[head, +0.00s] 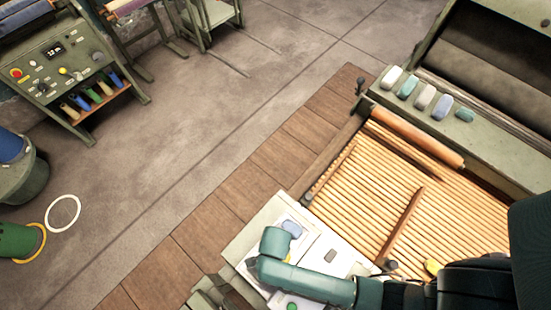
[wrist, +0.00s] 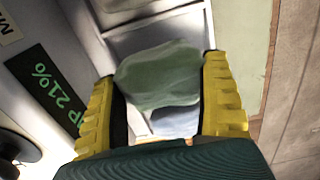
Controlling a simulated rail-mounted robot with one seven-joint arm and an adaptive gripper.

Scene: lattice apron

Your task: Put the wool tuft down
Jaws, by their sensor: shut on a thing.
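The grey-green wool tuft (wrist: 158,78) is a soft lump between the yellow fingers of my gripper (wrist: 162,88) in the wrist view. My gripper is shut on it, with a finger at each side. Behind the tuft is a pale panel with light-framed sections (wrist: 150,32). A pale blue patch (wrist: 175,122) shows just below the tuft. I cannot tell whether the tuft touches the panel. The fingers and held tuft cannot be made out there.
A dark "21%" label (wrist: 45,88) lies left of my gripper. In the head view, a slatted lattice (head: 385,180) with a wooden roller (head: 415,138) lies right of the board. Several pale tufts (head: 407,87) line a ledge behind it. The floor (head: 200,110) at left is mostly open.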

